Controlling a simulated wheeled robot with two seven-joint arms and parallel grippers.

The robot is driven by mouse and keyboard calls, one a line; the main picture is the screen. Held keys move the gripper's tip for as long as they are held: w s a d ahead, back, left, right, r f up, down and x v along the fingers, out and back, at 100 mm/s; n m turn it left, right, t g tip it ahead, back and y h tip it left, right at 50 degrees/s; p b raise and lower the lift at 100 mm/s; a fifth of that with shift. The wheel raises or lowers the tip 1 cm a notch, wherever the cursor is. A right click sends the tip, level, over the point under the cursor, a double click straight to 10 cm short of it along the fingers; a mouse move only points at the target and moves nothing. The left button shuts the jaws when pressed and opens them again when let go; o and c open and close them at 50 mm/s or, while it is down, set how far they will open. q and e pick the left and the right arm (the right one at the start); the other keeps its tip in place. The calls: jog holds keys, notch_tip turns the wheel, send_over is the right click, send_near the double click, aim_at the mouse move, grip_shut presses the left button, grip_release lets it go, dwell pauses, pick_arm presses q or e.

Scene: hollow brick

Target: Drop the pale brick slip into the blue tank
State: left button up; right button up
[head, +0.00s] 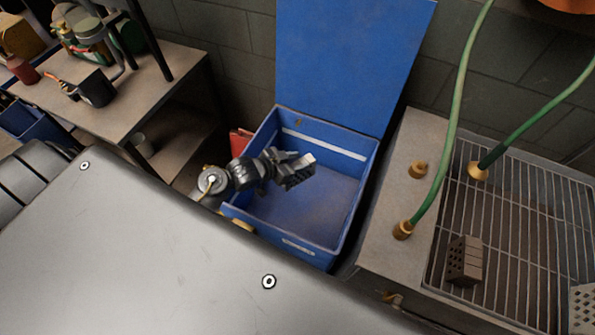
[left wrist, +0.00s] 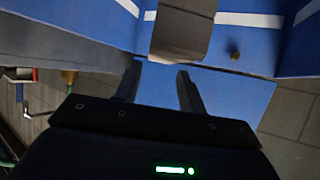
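My left gripper (head: 298,168) is over the open blue tank (head: 362,148), inside the outline of its rim in the head view. In the left wrist view its two fingers (left wrist: 158,75) stand apart, with blue showing between them. In the head view a small pale patch at the fingertips looks like the slip (head: 309,158). My right gripper is not in view.
The tank's blue lid (head: 350,60) stands raised at the back. A hollow brick (head: 465,262) sits on a metal grating (head: 510,240) at the right, near green hoses (head: 455,110). A bench (head: 135,100) with pots stands at the left. The tank floor looks empty.

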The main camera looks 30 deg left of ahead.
pick_arm(q)
jog(key=o, duration=0.3)
jog(key=shift+s, duration=0.1)
jog(key=shift+b+v, duration=0.55)
jog(key=shift+v, duration=4.8)
